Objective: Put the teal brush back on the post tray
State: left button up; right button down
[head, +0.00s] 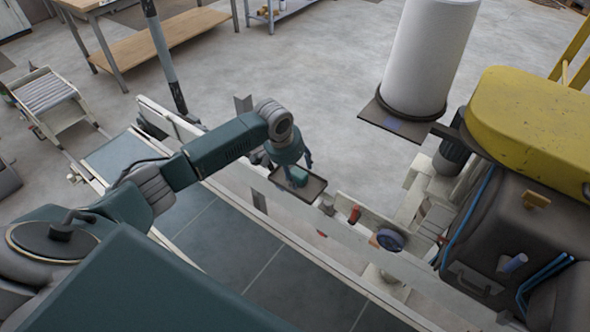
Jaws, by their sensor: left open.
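The post tray (314,197) is a small dark tray with a raised light rim, right of the conveyor's middle. A small teal thing, which looks like the teal brush (298,177), is on the tray near its left part. My left gripper (291,169) is open, pointing down just above the tray and close to the brush. The gripper partly covers the brush, so I cannot tell whether they touch. My right gripper is out of view.
The conveyor belt (275,278) runs diagonally below my left arm, with a pale side rail. A red-topped part (355,213) and a dark round knob (390,240) are right of the tray. The yellow and grey machine (530,115) fills the right side. Open floor lies behind.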

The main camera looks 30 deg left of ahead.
pick_arm(q)
jog(key=shift+r, duration=0.1)
jog(key=shift+r, duration=0.25)
jog(key=b+v, duration=0.2)
jog(key=v, duration=0.9)
jog(key=shift+r, duration=0.25)
jog(key=shift+s, duration=0.15)
